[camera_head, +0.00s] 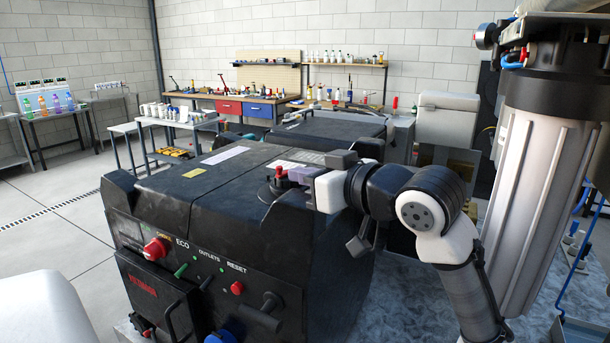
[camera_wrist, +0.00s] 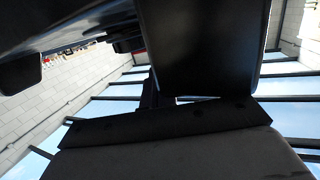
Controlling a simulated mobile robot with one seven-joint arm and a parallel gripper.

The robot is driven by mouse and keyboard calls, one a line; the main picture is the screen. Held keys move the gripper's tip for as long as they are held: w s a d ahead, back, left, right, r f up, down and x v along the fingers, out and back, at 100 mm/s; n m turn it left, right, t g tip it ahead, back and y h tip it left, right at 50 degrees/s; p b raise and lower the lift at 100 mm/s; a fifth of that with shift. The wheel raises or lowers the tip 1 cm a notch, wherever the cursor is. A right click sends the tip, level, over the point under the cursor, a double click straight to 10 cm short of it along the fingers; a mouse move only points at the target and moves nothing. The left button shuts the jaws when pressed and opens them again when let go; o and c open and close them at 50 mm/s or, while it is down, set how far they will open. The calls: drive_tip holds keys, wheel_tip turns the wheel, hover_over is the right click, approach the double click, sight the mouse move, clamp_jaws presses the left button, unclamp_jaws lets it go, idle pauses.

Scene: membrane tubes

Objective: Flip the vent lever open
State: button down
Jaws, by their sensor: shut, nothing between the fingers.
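A black machine (camera_head: 180,200) stands in the middle of the head view. On its top, near the right edge, is a small red lever-like part (camera_head: 281,171) on a round black base (camera_head: 268,192); it looks like the vent lever, but no label can be read there. My gripper (camera_head: 299,177) is shut and empty, its fingertips just right of the red part. I cannot tell whether they touch. The fingers partly hide the base. The wrist view shows a large dark block (camera_wrist: 205,45) close to the camera; the red part cannot be made out there.
The front panel carries a red knob (camera_head: 157,250), a green toggle (camera_head: 181,271), a red button (camera_head: 237,288) and a black handle (camera_head: 263,313). A large grey cylinder (camera_head: 535,190) stands at the right. A second black case (camera_head: 330,130) is behind the machine.

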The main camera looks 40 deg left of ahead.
drive_tip(key=s+d+r+b, duration=0.1)
drive_tip(key=d+b, duration=0.2)
drive_tip(key=d, duration=0.7)
drive_tip(key=shift+s+r+b, duration=0.2)
drive_tip(key=shift+b, duration=0.15)
